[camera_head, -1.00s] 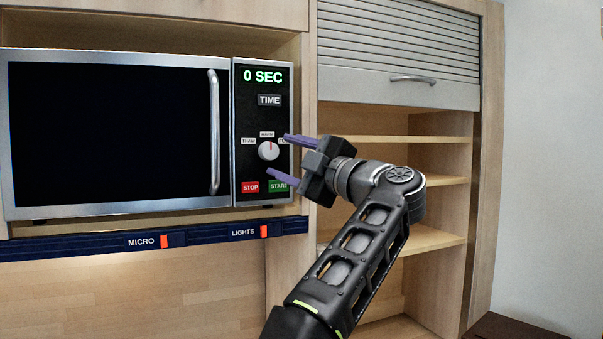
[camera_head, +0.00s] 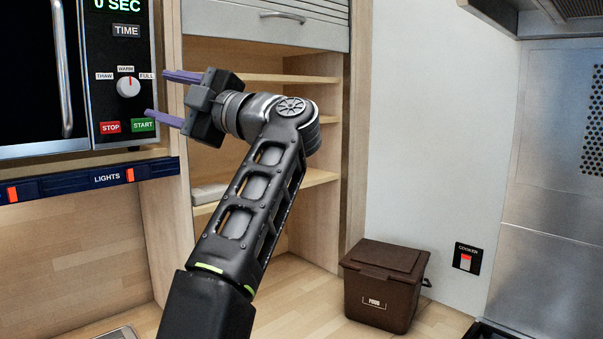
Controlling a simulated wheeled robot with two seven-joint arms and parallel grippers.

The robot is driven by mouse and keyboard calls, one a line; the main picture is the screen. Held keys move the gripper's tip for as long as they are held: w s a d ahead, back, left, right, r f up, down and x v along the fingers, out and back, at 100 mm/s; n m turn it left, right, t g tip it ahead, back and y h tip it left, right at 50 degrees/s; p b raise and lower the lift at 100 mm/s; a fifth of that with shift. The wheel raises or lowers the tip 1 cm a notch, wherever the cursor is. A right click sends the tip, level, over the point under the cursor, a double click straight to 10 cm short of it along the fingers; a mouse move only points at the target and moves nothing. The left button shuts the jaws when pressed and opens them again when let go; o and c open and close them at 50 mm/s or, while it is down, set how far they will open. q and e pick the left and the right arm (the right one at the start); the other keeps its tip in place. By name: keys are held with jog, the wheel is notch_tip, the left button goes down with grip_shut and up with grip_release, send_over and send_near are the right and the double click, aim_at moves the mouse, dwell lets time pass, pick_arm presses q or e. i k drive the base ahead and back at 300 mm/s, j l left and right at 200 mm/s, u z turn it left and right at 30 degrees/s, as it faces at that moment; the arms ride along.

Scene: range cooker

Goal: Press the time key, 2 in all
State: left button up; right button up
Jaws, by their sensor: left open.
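The time key (camera_head: 127,31) is a grey key marked TIME near the top of the microwave's (camera_head: 120,145) black control panel. Above it the green display (camera_head: 117,5) reads 0 SEC and is partly cut off by the picture's top edge. Below the key are a round dial (camera_head: 128,87), a red STOP key (camera_head: 110,127) and a green START key (camera_head: 143,125). My left gripper (camera_head: 166,96) is open and empty, with its purple fingers pointing left. It shows just right of the control panel, lower than the time key. My right gripper is not in view.
Open shelves (camera_head: 262,79) under a roller shutter stand behind my arm. A blue strip with a LIGHTS switch (camera_head: 130,175) runs below the microwave. A brown food bin (camera_head: 384,290) stands on the worktop at right, near a COOKER switch (camera_head: 466,259).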

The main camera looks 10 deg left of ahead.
aim_at(122, 30)
jog(key=k, duration=1)
